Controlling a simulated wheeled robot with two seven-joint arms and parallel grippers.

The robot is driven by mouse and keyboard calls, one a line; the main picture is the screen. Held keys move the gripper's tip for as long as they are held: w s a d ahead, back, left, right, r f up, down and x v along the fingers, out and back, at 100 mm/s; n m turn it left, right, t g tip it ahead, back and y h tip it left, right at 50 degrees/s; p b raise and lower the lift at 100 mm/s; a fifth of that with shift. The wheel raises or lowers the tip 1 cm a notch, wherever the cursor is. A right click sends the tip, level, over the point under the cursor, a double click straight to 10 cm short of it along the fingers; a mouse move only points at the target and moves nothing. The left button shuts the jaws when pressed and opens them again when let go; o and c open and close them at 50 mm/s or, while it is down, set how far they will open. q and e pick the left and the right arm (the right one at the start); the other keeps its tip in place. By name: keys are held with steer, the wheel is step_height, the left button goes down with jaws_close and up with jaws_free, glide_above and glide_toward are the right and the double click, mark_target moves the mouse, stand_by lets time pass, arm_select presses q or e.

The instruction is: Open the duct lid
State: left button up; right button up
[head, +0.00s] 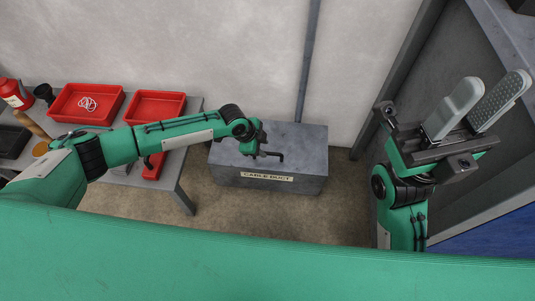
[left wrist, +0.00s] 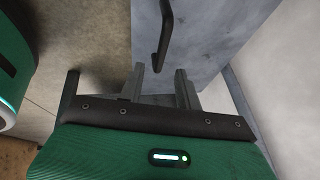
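The cable duct (head: 225,178) is a grey box against the wall, with a "CABLE DUCT" label on its front. Its lid (head: 305,142) lies flat and looks closed. A dark bar handle (head: 273,155) sits on the lid and also shows in the left wrist view (left wrist: 165,30). My left gripper (head: 256,154) is over the lid at the handle. In the left wrist view its two fingers (left wrist: 158,76) are apart, with the handle's bent end just ahead of the gap; contact cannot be told. My right gripper (head: 490,92) is raised at the right, open and empty.
A grey table (head: 190,185) at the left holds red trays (head: 155,106), a fire-extinguisher-like red item (head: 14,93) and small items. A grey cabinet or frame (head: 440,60) stands at the right. The floor (head: 230,215) before the duct is clear.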

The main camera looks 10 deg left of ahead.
mark_target(270, 153)
arm_select(q)
steer(key=shift+b+x, duration=0.8)
steer(key=shift+x, duration=1.5)
jaws_close()
